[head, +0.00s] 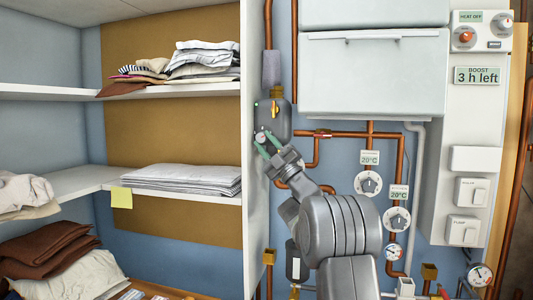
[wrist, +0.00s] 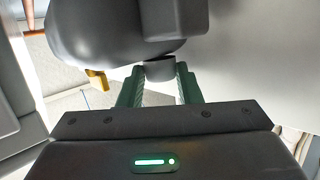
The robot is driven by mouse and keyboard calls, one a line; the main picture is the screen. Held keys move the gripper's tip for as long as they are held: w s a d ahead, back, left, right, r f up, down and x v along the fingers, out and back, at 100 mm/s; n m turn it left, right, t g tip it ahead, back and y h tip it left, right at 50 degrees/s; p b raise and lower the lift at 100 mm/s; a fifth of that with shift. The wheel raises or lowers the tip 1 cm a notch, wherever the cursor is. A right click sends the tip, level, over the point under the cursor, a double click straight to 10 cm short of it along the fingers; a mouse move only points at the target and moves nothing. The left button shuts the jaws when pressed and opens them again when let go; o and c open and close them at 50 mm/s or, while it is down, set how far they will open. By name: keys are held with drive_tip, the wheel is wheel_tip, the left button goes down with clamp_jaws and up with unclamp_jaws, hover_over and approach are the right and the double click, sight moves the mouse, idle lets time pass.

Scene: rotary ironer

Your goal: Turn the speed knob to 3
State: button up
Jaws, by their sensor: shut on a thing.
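A dark grey pump body (head: 276,117) sits on the pipework beside the white cupboard wall, and it fills the top of the wrist view (wrist: 95,30). A small grey round knob (wrist: 160,70) sticks out from it. My gripper (head: 262,140) reaches up to the pump with its green fingers. In the wrist view the fingers (wrist: 160,75) stand on either side of the knob and are shut on it. The knob's speed marks and pointer cannot be read in either view.
Shelves with folded linen (head: 182,178) stand to the left behind the white wall panel (head: 253,200). Copper pipes (head: 350,134), two dials marked 20°C (head: 368,184) and gauges lie right of my arm. A white control panel (head: 466,120) is at far right.

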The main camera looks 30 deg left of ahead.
idle(0.3)
drive_tip(key=o, duration=1)
drive_tip(key=shift+f, duration=0.1)
